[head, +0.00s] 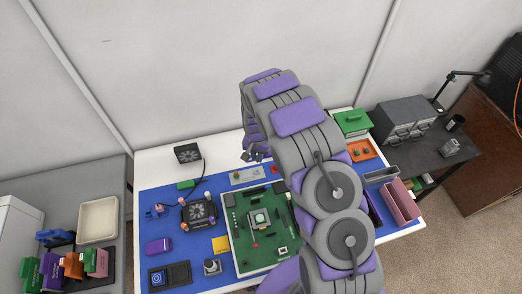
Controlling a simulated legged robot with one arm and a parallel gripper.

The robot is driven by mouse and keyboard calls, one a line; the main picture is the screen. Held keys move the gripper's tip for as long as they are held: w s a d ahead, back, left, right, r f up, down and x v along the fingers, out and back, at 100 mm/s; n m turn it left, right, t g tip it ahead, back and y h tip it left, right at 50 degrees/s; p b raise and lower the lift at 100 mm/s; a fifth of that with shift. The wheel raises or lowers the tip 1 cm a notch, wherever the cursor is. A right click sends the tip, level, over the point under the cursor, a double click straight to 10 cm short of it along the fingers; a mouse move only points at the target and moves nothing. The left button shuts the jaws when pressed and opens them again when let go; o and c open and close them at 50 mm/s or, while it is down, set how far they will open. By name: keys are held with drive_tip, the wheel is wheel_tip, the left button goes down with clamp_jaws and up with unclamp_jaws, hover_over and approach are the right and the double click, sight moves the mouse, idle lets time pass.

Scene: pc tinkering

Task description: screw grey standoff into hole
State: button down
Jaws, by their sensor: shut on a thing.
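My gripper (256,155) hangs from my arm just behind the grey tray (262,173), near the back edge of the blue mat. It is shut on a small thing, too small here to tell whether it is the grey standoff. The green motherboard (238,240) lies on the mat in front of the gripper, with a square socket or cooler (259,219) near its middle. My arm covers part of its right side. The screw holes are too small to make out.
A fan (199,212) with several small upright pieces around it is left of the board, near a purple box (158,246) and a yellow square (220,245). A black fan (187,153) stands at the back. Pink (402,203) and orange (361,150) bins are on the right.

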drive_tip(key=shift+a, duration=0.15)
drive_tip(key=shift+f, duration=0.1)
drive_tip(key=b, duration=0.1)
hover_over(257, 173)
drive_tip(key=w, duration=0.1)
drive_tip(key=shift+f, duration=2.7)
drive_tip(key=shift+f, duration=1.15)
drive_tip(key=shift+b, duration=0.35)
drive_tip(key=shift+f+m+b, duration=0.15)
drive_tip(key=shift+m+b, duration=0.3)
drive_tip(key=shift+m, duration=0.05)
drive_tip(key=shift+m+b, duration=0.4)
drive_tip(key=shift+m, duration=0.3)
drive_tip(key=c, duration=1)
unclamp_jaws()
